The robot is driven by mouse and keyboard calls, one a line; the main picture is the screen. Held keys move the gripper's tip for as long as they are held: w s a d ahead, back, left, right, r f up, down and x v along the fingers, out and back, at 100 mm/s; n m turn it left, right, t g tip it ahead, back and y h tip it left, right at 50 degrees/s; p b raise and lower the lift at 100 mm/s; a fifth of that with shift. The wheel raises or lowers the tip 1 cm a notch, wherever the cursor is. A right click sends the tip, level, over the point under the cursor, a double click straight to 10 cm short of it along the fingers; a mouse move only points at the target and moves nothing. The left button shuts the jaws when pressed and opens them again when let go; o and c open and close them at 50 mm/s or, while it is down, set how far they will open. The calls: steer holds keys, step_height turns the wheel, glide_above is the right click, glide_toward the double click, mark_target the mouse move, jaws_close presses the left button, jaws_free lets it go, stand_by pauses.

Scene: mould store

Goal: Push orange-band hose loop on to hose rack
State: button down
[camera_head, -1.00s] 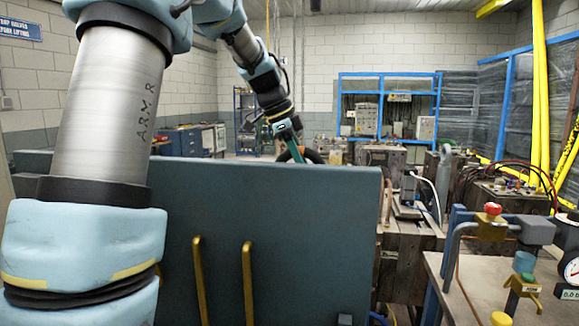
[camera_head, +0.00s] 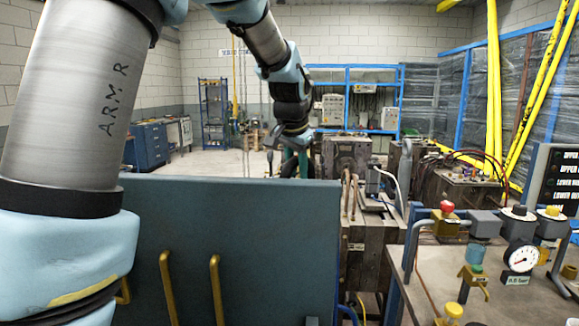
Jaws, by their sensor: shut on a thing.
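My arm reaches over the dark panel, and my gripper (camera_head: 303,164) shows only as a small teal piece below the wrist, just past the panel's top edge. Its fingertips are mostly hidden by the wrist and panel. The orange-band hose loop is not clearly visible now; a black-and-orange curved piece showed at the gripper a second ago. I cannot pick out the hose rack with certainty. A blue open rack (camera_head: 214,112) stands at the back left, and a wide blue frame (camera_head: 347,94) stands against the back wall, both well beyond the gripper.
The dark panel (camera_head: 235,235) with yellow-brass bars (camera_head: 167,288) blocks the lower middle. Rusty mould blocks (camera_head: 345,155) stand right of the gripper. A bench (camera_head: 535,300) with a pressure gauge (camera_head: 521,257) is at right. Floor (camera_head: 190,170) is clear behind the panel at left.

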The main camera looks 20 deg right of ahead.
steer(key=s+d+n+y+p, duration=0.2)
steer(key=d+n+y, duration=0.1)
steer(key=d+n, duration=0.25)
step_height(320, 180, down, 15)
steer(key=a+n+b, duration=0.1)
steer(key=b, duration=1)
steer(key=shift+t, duration=0.4)
steer(key=shift+s+a, duration=0.1)
steer(key=shift+f+b, duration=0.9)
steer(key=shift+f, duration=0.6)
stand_by(3.0)
steer(key=c, duration=0.5)
jaws_free()
steer(key=shift+c, duration=0.2)
